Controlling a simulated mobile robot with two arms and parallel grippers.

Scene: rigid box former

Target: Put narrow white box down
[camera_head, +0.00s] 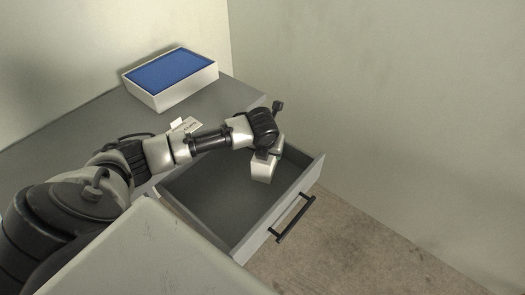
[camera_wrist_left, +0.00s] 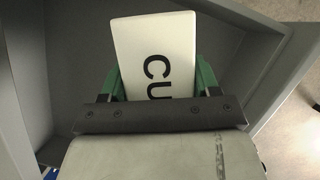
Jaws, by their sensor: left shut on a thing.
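My left gripper (camera_wrist_left: 158,80) is shut on the narrow white box (camera_wrist_left: 152,45). In the left wrist view the box sits between the two green fingers, with its pale face and dark letters "CU" showing. Its lower end is hidden by the dark gripper bar. In the head view my left arm reaches across to the open grey drawer (camera_head: 212,190), and the gripper end is over or inside its far right part. I cannot tell whether the box touches the drawer floor. My right gripper is not in view.
A white box with a blue top (camera_head: 170,75) stands on the grey cabinet top (camera_head: 75,130). A small white labelled item (camera_head: 186,124) is partly behind my arm. The drawer front has a dark handle (camera_head: 296,218). The drawer's left and near floor looks clear.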

